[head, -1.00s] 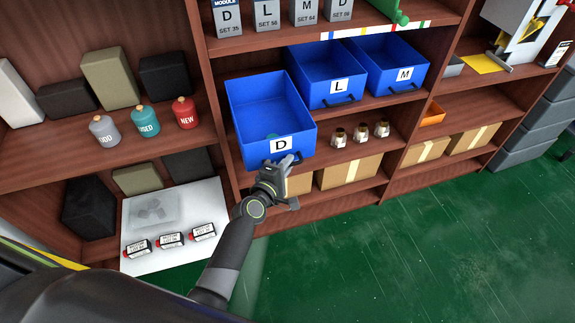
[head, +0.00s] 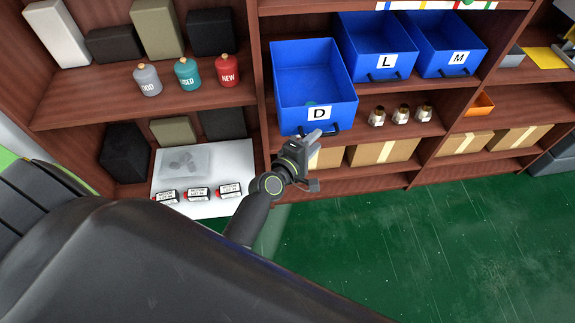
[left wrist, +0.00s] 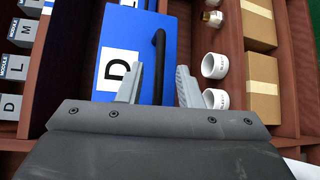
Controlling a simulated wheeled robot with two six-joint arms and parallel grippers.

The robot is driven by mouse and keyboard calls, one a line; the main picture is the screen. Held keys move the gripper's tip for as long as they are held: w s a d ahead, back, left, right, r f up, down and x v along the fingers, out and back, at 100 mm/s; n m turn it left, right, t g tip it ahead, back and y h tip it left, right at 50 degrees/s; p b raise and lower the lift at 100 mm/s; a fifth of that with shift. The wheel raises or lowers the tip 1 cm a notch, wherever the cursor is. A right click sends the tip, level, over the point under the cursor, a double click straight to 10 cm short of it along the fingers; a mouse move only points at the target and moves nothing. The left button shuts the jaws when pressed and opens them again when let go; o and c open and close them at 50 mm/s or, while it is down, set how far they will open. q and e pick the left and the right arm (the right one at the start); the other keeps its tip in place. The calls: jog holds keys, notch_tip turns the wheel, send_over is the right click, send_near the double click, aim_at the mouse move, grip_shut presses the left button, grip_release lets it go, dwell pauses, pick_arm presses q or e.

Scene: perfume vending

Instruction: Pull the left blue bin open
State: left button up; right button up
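The left blue bin, labelled D (head: 312,72), sticks out from its shelf, further forward than the bins beside it. Its dark handle (head: 335,130) is on the lower front. My left gripper (head: 318,136) is just below the bin's front, close to the handle. In the left wrist view, the two fingers (left wrist: 158,88) are spread apart, with the dark handle (left wrist: 159,50) ahead between them and the D label by the left finger. They do not appear closed on it. A small green thing lies inside the bin, mostly hidden. My right gripper is not in view.
Blue bins L (head: 374,48) and M (head: 440,45) stand to the right. Small jars (head: 400,113) and cardboard boxes (head: 383,151) sit on the shelves below. Coloured canisters (head: 187,74) and a white board (head: 205,178) are at left. The green floor (head: 440,240) is clear.

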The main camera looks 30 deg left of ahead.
pick_arm(q)
jog(key=b+v, duration=0.2)
jog(key=v, duration=1.1)
jog(key=shift+b, duration=0.3)
jog(key=shift+f, duration=0.15)
jog(key=s+a+f+m+g+y, duration=0.15)
jog(key=s+f+m+g, duration=0.25)
jog(key=f, duration=1)
jog(key=s+a+f+m+g+y, duration=0.1)
jog(key=s+a+f+m+g, duration=0.2)
jog(key=f, duration=1.1)
jog(key=s+a+f+m+g, duration=0.2)
jog(key=s+f, duration=0.4)
jog(key=s, duration=0.3)
jog(key=s+a+f+m+g+y, duration=0.1)
jog(key=s+a+f+m+g, duration=0.1)
jog(key=s, duration=0.6)
jog(key=s+a+f+m+g+y, duration=0.1)
jog(key=s+a+f+m+g, duration=0.1)
jog(key=s+f+m, duration=0.4)
jog(key=s+f+g, duration=0.1)
jog(key=s+f, duration=0.2)
jog(key=shift+s+a+f+g, duration=0.2)
jog(key=shift+s+f+g, duration=0.1)
jog(key=shift+s, duration=0.05)
